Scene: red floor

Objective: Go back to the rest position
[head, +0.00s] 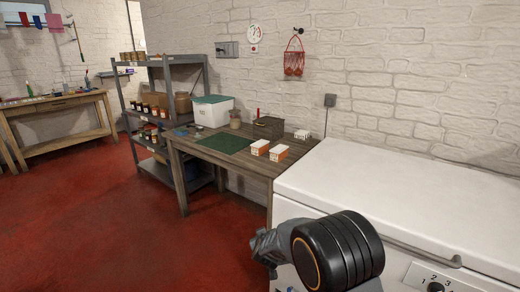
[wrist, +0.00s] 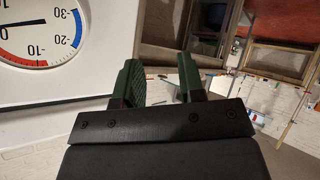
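My gripper (wrist: 161,66) shows in the wrist view with its two green-padded fingers apart and nothing between them. Part of my dark arm stands at the bottom of the head view, in front of the white chest freezer (head: 400,190). The fingertips cannot be made out in the head view. In the wrist view, a round dial (wrist: 42,28) with red and blue scale bands is close on the left, on a white surface (wrist: 85,80). The fingers appear to touch nothing.
A grey shelf (head: 168,58) and workbench (head: 60,102) stand beyond. The red floor (head: 95,220) at left is clear.

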